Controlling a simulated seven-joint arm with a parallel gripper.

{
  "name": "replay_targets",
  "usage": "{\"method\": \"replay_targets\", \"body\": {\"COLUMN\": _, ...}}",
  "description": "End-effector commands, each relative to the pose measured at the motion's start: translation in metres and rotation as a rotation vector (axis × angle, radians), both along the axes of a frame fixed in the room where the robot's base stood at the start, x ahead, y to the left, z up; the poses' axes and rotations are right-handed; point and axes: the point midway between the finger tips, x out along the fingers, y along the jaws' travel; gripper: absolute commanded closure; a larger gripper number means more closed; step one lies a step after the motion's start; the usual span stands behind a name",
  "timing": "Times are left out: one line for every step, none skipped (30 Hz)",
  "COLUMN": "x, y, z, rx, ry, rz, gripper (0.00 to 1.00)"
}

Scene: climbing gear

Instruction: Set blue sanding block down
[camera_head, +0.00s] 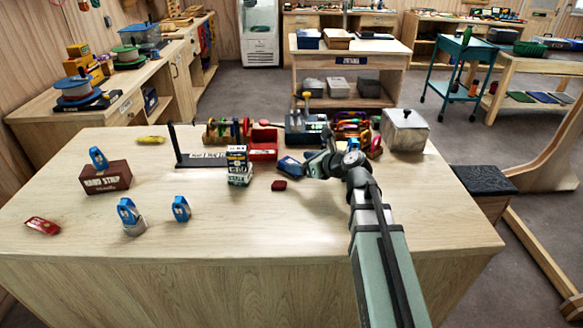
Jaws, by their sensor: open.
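A blue block (290,166), which looks like the blue sanding block, sits at an angle near the middle of the bench (240,225). My gripper (309,167) is just to its right, low over the bench top. The gripper is open. The fingers are small and dark here, and I cannot tell whether they touch the block. The block seems to rest on the wood, though its underside is not clear.
A small dark red block (279,185) lies in front. Stacked small boxes (239,166) stand left, and a red bin (263,144) behind. A grey metal box (405,130) stands at the back right. Blue-topped items (128,213) stand front left. The front centre is clear.

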Motion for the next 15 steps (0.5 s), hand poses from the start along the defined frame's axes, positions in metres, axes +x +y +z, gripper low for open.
{"method": "replay_targets", "body": {"x": 0.003, "y": 0.004, "z": -0.003, "rx": 0.0, "ry": 0.001, "rz": 0.002, "gripper": 0.2}}
{"method": "replay_targets", "body": {"x": 0.004, "y": 0.006, "z": -0.005, "rx": 0.0, "ry": 0.002, "rz": 0.003, "gripper": 0.2}}
{"method": "replay_targets", "body": {"x": 0.006, "y": 0.009, "z": -0.008, "rx": -0.001, "ry": 0.002, "rz": 0.003, "gripper": 0.2}}
{"method": "replay_targets", "body": {"x": 0.008, "y": 0.012, "z": -0.01, "rx": -0.001, "ry": 0.002, "rz": 0.003, "gripper": 0.2}}
{"method": "replay_targets", "body": {"x": 0.01, "y": 0.014, "z": -0.012, "rx": 0.0, "ry": 0.002, "rz": 0.003, "gripper": 0.2}}
{"method": "replay_targets", "body": {"x": 0.013, "y": 0.018, "z": -0.015, "rx": 0.0, "ry": 0.001, "rz": 0.002, "gripper": 0.2}}
{"method": "replay_targets", "body": {"x": 0.016, "y": 0.021, "z": -0.017, "rx": 0.0, "ry": 0.002, "rz": 0.003, "gripper": 0.2}}
{"method": "replay_targets", "body": {"x": 0.019, "y": 0.024, "z": -0.018, "rx": -0.001, "ry": 0.001, "rz": 0.003, "gripper": 0.2}}
{"method": "replay_targets", "body": {"x": 0.022, "y": 0.027, "z": -0.02, "rx": -0.001, "ry": 0.001, "rz": 0.003, "gripper": 0.2}}
{"method": "replay_targets", "body": {"x": 0.024, "y": 0.029, "z": -0.021, "rx": 0.0, "ry": 0.001, "rz": 0.002, "gripper": 0.2}}
{"method": "replay_targets", "body": {"x": 0.026, "y": 0.03, "z": -0.022, "rx": 0.0, "ry": 0.001, "rz": 0.002, "gripper": 0.2}}
{"method": "replay_targets", "body": {"x": 0.027, "y": 0.032, "z": -0.023, "rx": 0.0, "ry": 0.001, "rz": 0.001, "gripper": 0.2}}
{"method": "replay_targets", "body": {"x": 0.027, "y": 0.032, "z": -0.024, "rx": 0.0, "ry": 0.001, "rz": 0.001, "gripper": 0.2}}
{"method": "replay_targets", "body": {"x": 0.027, "y": 0.033, "z": -0.024, "rx": 0.0, "ry": 0.001, "rz": 0.001, "gripper": 0.2}}
{"method": "replay_targets", "body": {"x": 0.027, "y": 0.032, "z": -0.024, "rx": 0.0, "ry": 0.001, "rz": 0.001, "gripper": 0.2}}
